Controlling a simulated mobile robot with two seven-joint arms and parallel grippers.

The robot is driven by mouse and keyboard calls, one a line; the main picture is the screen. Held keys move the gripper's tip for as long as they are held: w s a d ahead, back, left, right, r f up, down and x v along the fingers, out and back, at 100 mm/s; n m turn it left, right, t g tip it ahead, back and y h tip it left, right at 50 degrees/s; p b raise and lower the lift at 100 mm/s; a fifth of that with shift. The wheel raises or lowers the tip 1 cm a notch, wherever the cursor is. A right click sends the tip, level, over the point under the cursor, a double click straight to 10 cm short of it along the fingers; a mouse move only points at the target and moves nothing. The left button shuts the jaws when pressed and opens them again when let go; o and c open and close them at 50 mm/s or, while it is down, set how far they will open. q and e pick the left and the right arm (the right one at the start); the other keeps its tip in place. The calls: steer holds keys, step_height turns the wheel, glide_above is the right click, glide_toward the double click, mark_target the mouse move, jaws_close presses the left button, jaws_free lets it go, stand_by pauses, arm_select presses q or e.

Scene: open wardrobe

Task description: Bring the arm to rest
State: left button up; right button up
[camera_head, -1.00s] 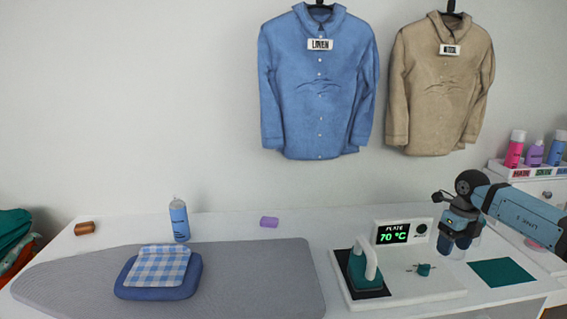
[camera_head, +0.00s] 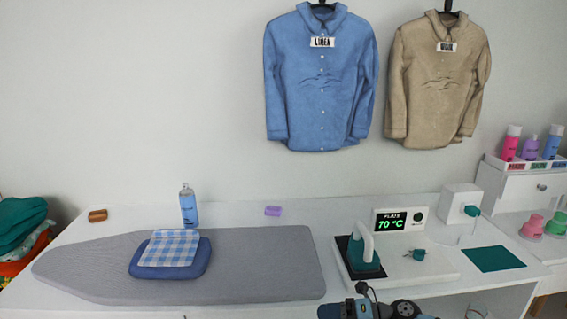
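Part of my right arm, with its wrist and gripper (camera_head: 348,309), shows at the bottom edge, in front of the table and below the iron. The fingertips are cut off or hidden, so I cannot tell whether they are open. My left gripper is not in view. The teal iron (camera_head: 364,254) stands on its white base beside a display (camera_head: 391,220) reading 70 °C. A teal knob (camera_head: 419,254) is on the base.
A spray bottle (camera_head: 188,207), a brown spool-like item (camera_head: 97,216) and a purple block (camera_head: 273,211) stand behind the board. A white box (camera_head: 460,203) and teal mat (camera_head: 493,259) are at right. Blue (camera_head: 320,85) and tan (camera_head: 436,85) shirts hang on the wall.

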steer(key=s+d+f+m+t+h, duration=0.3)
steer(key=s+f+m+h, duration=0.15)
steer(key=s+m, duration=0.55)
steer(key=s+d+f+m+t+h, duration=0.35)
steer(key=s+f+m, duration=0.3)
steer(key=m, duration=0.65)
steer(key=s+d+f+m+t+h, duration=0.2)
steer(key=s+f+m+h, duration=0.25)
steer(key=s+m, duration=0.55)
arm_select(q)
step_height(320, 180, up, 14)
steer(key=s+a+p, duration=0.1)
steer(key=p, duration=1.6)
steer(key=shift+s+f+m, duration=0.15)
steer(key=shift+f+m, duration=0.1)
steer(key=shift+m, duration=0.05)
arm_select(e)
step_height(320, 180, up, 13)
steer(key=d, duration=0.1)
steer(key=shift+w+r, duration=0.15)
steer(key=shift+w, duration=0.05)
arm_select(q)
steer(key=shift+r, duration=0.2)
arm_select(e)
steer(key=shift+t, duration=0.25)
